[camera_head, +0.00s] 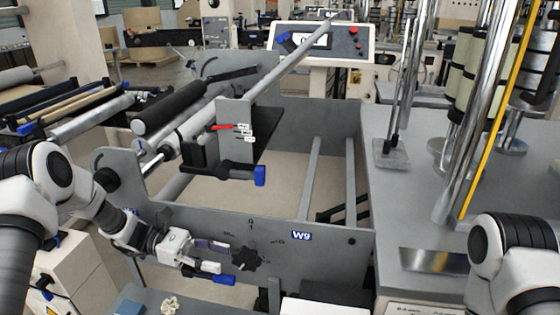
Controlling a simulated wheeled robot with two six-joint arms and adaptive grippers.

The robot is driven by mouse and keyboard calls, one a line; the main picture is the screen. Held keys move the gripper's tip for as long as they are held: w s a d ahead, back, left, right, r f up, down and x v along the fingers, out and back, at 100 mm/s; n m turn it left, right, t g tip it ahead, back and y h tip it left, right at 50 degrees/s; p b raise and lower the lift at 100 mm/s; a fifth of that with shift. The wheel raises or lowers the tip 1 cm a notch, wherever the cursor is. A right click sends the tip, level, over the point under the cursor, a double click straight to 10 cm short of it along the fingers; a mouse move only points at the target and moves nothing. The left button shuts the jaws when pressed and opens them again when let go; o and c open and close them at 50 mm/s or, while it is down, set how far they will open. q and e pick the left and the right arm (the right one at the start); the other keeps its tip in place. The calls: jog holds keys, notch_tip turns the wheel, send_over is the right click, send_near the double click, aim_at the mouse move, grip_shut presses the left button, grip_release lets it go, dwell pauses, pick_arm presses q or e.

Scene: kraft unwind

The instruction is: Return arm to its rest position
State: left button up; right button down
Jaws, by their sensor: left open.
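My left arm comes in from the left, and its gripper (215,257) is open in front of the grey front plate (330,252) of the unwind frame. Its fingers point right, toward a black star knob (247,259) on that plate, and appear empty. A blue-tipped part (223,279) shows just below the fingers; I cannot tell whether it touches them. My right arm (512,255) shows at the lower right edge, but its gripper is out of the picture.
A black roller (170,108) and a blue-ended lever (260,176) sit above the frame. A control panel (320,40) stands behind. Chrome posts (470,150) and a grey worktop (405,200) are on the right. A white surface (325,306) lies at the bottom.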

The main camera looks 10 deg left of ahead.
pick_arm(q)
jog(key=s+d+f+m+g+y, duration=0.1)
jog(key=s+f+y, duration=0.25)
jog(key=f, duration=0.25)
jog(key=s+d+f+g+y, duration=0.1)
jog(key=s+d+f+y, duration=0.1)
jog(key=s+f, duration=0.35)
jog(key=s+a+f+m+t+y+p, duration=0.1)
jog(key=s+a+f+m+y, duration=0.1)
jog(key=s+f+m+y, duration=0.3)
jog(key=s+a+f+m+t+y+p, duration=0.1)
jog(key=s+a+f+m+y+p, duration=0.1)
jog(key=s+f+m+y, duration=0.4)
jog(key=s+a+m, duration=0.1)
jog(key=s+m, duration=0.4)
jog(key=s, duration=0.2)
jog(key=shift+a+f+t, duration=0.2)
jog(key=shift+a+t, duration=0.1)
jog(key=shift+s+y, duration=0.1)
jog(key=shift+y, duration=0.15)
